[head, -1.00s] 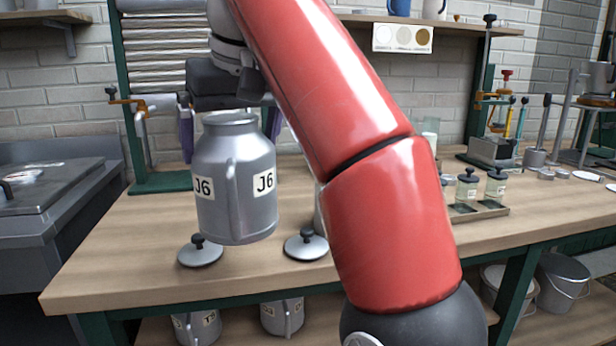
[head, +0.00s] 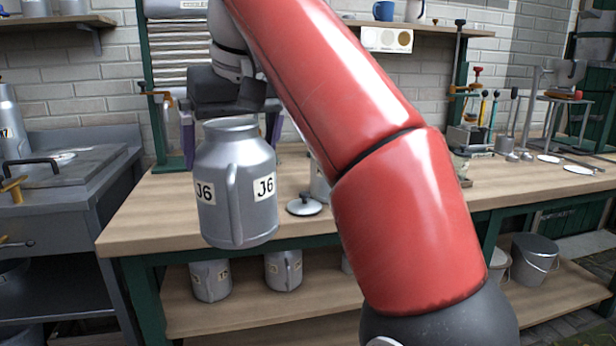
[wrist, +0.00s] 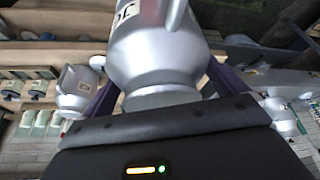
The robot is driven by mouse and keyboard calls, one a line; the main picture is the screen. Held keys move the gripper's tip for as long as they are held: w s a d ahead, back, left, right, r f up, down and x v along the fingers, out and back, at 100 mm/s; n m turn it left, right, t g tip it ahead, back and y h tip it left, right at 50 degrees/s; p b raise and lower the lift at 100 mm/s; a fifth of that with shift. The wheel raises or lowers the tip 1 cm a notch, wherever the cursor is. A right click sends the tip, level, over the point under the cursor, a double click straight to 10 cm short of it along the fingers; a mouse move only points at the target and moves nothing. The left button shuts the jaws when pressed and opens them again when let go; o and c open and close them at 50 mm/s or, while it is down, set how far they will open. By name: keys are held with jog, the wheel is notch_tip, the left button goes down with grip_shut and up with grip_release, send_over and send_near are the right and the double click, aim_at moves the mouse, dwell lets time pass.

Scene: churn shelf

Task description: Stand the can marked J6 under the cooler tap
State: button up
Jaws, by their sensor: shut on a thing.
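The can marked J6 (head: 238,205) is a grey metal churn with a side handle and two J6 labels. It hangs upright in front of the bench edge in the head view. My gripper (head: 228,120) is shut on it from behind, near its neck. In the wrist view the can (wrist: 150,50) fills the top middle, between purple fingers. The cooler (head: 180,60) is a frame of ribbed metal pipes against the wall, with part of a sign at the top edge. A tap with an orange handle (head: 157,93) shows at its left side. The area behind my gripper is hidden.
The wooden bench (head: 150,215) runs across below the cooler. A lid (head: 304,205) lies on it, and another can, mostly hidden, stands behind my arm. Cans stand on the lower shelf (head: 190,315). A metal sink unit (head: 60,180) is at left. Tools crowd the bench's right.

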jog(key=shift+d+f, duration=0.45)
jog(key=shift+f, duration=0.4)
jog(key=w+d+f+m, duration=0.2)
jog(key=d+f, duration=0.6)
jog(key=f, duration=0.9)
jog(key=w+d+f+m+h, duration=0.1)
jog(key=w+d+f, duration=0.3)
jog(key=f, duration=1.4)
jog(key=w+d+f+m+t+h, duration=0.1)
jog(key=w+d+f+m, duration=0.2)
jog(key=d+f, duration=0.9)
notch_tip(320, 180, down, 6)
jog(key=shift+w+d+f+m, duration=0.1)
jog(key=shift+w+d+m, duration=0.25)
jog(key=shift+w+m, duration=0.05)
